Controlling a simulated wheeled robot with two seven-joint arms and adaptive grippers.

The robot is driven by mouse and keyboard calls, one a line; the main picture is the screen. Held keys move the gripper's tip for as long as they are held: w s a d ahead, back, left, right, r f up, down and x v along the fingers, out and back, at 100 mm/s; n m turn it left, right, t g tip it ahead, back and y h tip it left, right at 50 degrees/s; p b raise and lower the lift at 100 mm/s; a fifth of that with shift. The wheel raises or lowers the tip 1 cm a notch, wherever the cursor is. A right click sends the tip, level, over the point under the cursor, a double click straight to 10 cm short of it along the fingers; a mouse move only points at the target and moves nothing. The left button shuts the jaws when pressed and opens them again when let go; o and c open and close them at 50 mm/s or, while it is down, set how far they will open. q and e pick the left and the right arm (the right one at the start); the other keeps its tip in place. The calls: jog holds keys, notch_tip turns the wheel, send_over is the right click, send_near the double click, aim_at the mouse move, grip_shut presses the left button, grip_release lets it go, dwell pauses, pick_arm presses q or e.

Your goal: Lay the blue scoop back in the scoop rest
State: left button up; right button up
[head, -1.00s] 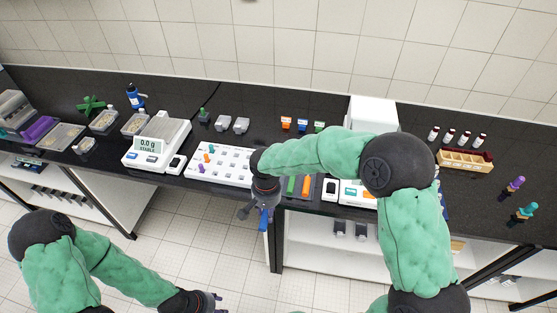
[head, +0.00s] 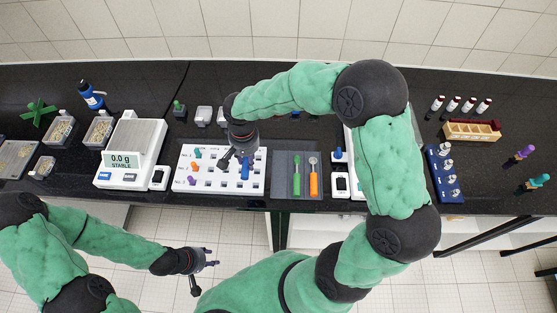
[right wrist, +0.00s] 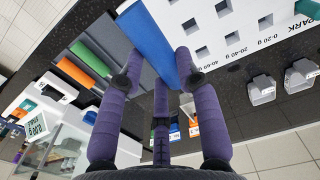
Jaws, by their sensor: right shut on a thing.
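The blue scoop (head: 245,168) is in my right gripper (head: 237,162), over the right part of the white numbered board. In the right wrist view its blue handle (right wrist: 152,42) runs between the purple fingers (right wrist: 160,75). The grey scoop rest (head: 281,175) lies just right of the board and also shows in the right wrist view (right wrist: 107,35). It holds a green scoop (head: 296,172) and an orange scoop (head: 313,178); its left strip is bare. My left gripper (head: 207,270) is open and empty, low in front of the bench.
The white board (head: 220,185) carries several small coloured pieces on its left. A balance (head: 135,150) stands left of it. A small white device (head: 341,185) sits right of the rest. A blue rack (head: 440,172) with vials stands further right, beyond my right arm.

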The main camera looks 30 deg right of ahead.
send_over(282, 172)
jog(key=a, duration=0.4)
notch_tip(282, 172, down, 4)
jog(key=d+f, duration=0.2)
jog(key=f, duration=0.1)
jog(key=shift+w+d+f, duration=0.1)
jog(key=shift+d+f, duration=0.1)
jog(key=shift+d, duration=0.1)
jog(key=shift+d+f, duration=0.5)
jog(key=shift+f, duration=0.1)
jog(key=shift+d+f, duration=0.15)
jog(key=shift+f, duration=0.75)
jog(key=shift+d+f, duration=0.1)
jog(key=shift+f, duration=0.8)
jog(key=shift+f+b, duration=0.15)
jog(key=shift+b, duration=0.15)
jog(key=o, duration=1.1)
